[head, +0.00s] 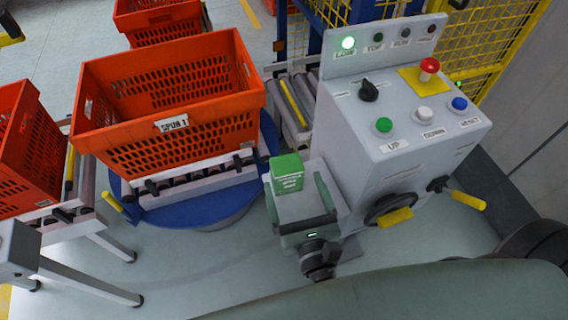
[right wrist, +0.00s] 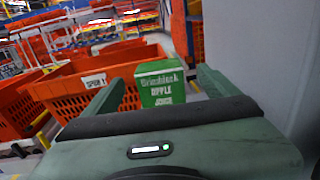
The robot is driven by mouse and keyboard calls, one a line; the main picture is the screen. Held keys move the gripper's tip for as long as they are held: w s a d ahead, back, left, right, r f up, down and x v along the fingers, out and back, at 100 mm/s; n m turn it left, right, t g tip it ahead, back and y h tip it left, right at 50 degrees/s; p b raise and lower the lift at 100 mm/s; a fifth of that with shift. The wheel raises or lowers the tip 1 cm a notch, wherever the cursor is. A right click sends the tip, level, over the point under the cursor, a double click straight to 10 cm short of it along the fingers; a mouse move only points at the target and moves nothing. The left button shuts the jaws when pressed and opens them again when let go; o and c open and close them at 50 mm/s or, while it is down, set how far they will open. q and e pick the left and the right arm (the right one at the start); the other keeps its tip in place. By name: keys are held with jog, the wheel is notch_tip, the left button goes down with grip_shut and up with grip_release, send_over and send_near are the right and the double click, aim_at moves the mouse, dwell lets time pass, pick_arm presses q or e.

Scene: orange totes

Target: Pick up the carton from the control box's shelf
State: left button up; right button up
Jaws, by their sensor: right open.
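The green carton (head: 287,172) with white lettering sits on the small grey shelf (head: 312,170) at the left side of the grey control box (head: 385,165). My right gripper (head: 295,186) is open, with its fingers reaching toward the carton from the near side. In the right wrist view the carton (right wrist: 162,84) shows upright between the two spread fingers of the gripper (right wrist: 158,82), nearer the right finger. I see no finger closed on it. The carton's lower part is partly hidden by the gripper. My left gripper is not in view.
An orange tote (head: 200,130) labelled SPUN 1 stands on rollers over a blue turntable (head: 215,205), left of the carton. Another tote (head: 30,150) is at the far left. The box's handwheel (head: 392,212) is right of my gripper. Yellow mesh fencing (head: 480,45) stands behind.

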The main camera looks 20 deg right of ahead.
aim_at(290, 176)
jog(key=shift+w+r+p, duration=0.2)
jog(key=shift+w+p, duration=0.2)
jog(key=shift+w, duration=0.4)
jog(key=w, duration=0.2)
jog(key=w+p, duration=0.1)
jog(key=w, duration=0.1)
jog(key=shift+f, duration=0.2)
jog(key=shift+w+d+f, duration=0.1)
jog(key=shift+w, duration=0.15)
jog(key=c, duration=1.5)
jog(key=shift+c, duration=1.4)
pick_arm(q)
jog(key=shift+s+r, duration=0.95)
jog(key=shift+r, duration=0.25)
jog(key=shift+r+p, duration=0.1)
jog(key=shift+p, duration=0.2)
